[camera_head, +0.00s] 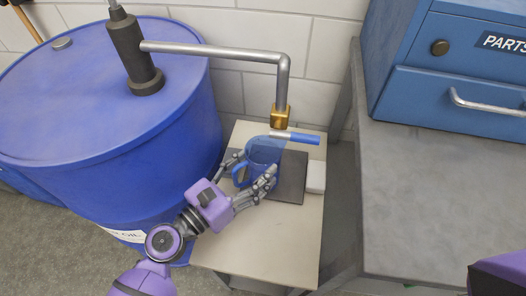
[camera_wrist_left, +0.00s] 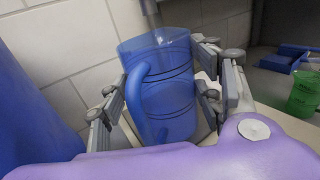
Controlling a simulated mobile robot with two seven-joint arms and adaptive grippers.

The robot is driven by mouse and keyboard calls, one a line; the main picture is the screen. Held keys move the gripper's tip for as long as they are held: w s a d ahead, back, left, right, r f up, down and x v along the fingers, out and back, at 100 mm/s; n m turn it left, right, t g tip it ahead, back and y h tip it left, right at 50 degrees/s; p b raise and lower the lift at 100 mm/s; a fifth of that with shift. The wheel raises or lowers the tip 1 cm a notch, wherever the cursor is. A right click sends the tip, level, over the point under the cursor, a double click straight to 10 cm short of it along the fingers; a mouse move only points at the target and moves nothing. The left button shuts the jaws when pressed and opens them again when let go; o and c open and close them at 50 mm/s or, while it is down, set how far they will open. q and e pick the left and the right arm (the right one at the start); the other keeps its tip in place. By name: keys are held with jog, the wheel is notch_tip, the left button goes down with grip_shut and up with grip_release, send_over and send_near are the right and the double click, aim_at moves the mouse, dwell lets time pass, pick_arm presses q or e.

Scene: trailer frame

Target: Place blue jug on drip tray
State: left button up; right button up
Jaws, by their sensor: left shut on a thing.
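The blue jug (camera_head: 264,153) is a translucent blue vessel with a handle. It stands upright between the fingers of my left gripper (camera_head: 253,180), at the dark drip tray (camera_head: 289,188) on the small bench. The gripper is shut on the jug from its near side. In the left wrist view the jug (camera_wrist_left: 165,88) fills the middle, its handle facing me, with the gripper fingers (camera_wrist_left: 165,95) on both sides. Its base is partly hidden, so I cannot tell whether it touches the tray. My right gripper is not in view.
A pump spout (camera_head: 280,117) hangs just above the jug, from a pipe on the large blue drum (camera_head: 100,140). A small white block (camera_head: 316,177) lies right of the tray. A grey workbench (camera_head: 430,200) with a blue cabinet (camera_head: 450,60) is on the right. The bench front is clear.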

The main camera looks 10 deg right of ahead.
aim_at(274, 154)
pick_arm(q)
jog(key=shift+x, duration=2.35)
jog(key=shift+w+d+f+b, duration=0.1)
jog(key=shift+d+f+b, duration=0.1)
jog(key=shift+f, duration=0.3)
jog(key=shift+w+d+f+b, duration=0.1)
jog(key=shift+d+f+b, duration=0.1)
jog(key=shift+f, duration=0.25)
jog(key=shift+a+r, duration=0.1)
jog(key=shift+r, duration=0.1)
jog(key=shift+f, duration=0.2)
jog(key=o, duration=1.6)
jog(key=shift+c, duration=0.2)
jog(key=shift+r, duration=0.1)
